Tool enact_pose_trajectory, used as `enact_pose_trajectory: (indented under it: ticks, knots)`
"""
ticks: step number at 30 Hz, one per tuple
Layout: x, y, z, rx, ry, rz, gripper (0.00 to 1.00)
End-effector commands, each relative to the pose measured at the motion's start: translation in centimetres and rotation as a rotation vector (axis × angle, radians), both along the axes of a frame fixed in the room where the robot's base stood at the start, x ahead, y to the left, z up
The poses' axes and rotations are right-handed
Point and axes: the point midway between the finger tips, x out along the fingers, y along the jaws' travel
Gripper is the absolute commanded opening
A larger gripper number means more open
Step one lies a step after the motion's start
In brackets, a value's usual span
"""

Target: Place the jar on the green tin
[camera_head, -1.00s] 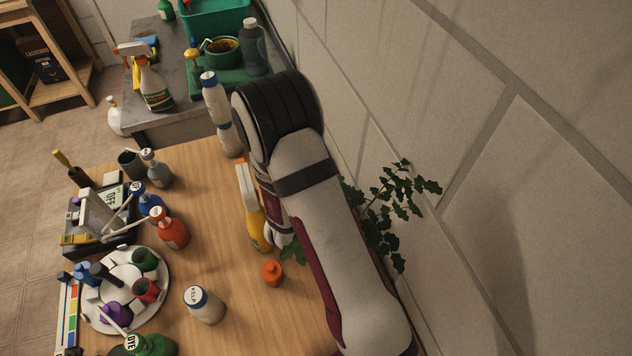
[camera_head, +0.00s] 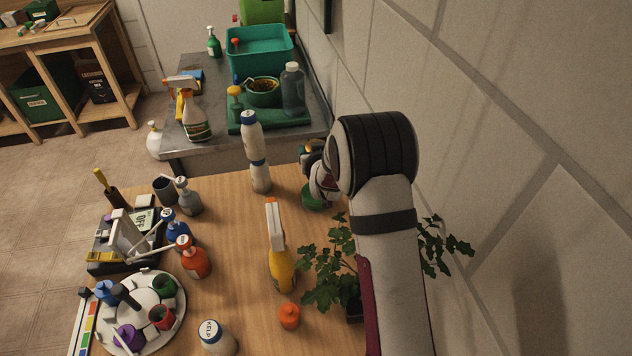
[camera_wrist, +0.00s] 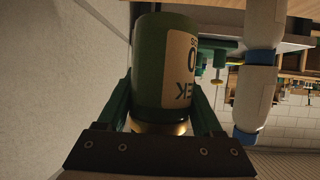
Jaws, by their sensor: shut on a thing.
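My gripper (camera_head: 316,168) is at the far right of the wooden table, by the wall. It is shut on the jar, a dark green cylinder with a cream label and a gold band at one end, between both fingers in the wrist view (camera_wrist: 165,62). In the head view only a small dark part of the jar (camera_head: 307,158) shows past my wrist. A green round thing (camera_head: 313,204), likely the green tin, shows just below my gripper, mostly hidden. I cannot tell whether the jar touches it.
Stacked white bottles (camera_head: 251,136) stand close left of my gripper. A yellow spray bottle (camera_head: 281,268), an orange bottle (camera_head: 289,317) and a leafy plant (camera_head: 326,268) stand nearer. The grey bench (camera_head: 221,151) lies behind. The wall (camera_head: 480,130) is close on the right.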

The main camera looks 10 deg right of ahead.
Motion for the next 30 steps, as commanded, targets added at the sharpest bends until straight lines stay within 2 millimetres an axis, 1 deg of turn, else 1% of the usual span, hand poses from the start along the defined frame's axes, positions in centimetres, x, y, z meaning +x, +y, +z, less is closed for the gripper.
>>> enact_pose_trajectory:
  ticks: [1, 4, 6, 9, 11, 20, 21, 25, 26, 30]
  knots:
    - [0.0, 0.0, -1.3, -0.001, 0.004, 0.000, 0.07]
    - [0.0, 0.0, -3.0, 0.000, 0.001, 0.000, 0.07]
    - [-0.1, 0.0, -4.7, 0.000, 0.003, 0.000, 0.07]
    - [-0.1, 0.0, -6.3, 0.000, 0.001, 0.000, 0.07]
    - [-0.1, 0.1, -6.7, 0.000, -0.001, 0.000, 0.07]
    - [-0.1, 0.1, -6.9, 0.000, -0.002, 0.000, 0.07]
    - [-0.1, 0.1, -6.9, 0.001, -0.001, 0.000, 0.71]
    - [-0.1, 0.1, -6.9, 0.000, -0.001, -0.001, 0.94]
    - [-0.1, 0.1, -6.9, 0.000, -0.001, -0.001, 0.97]
    - [-0.1, 0.1, -6.9, 0.000, -0.002, -0.001, 0.97]
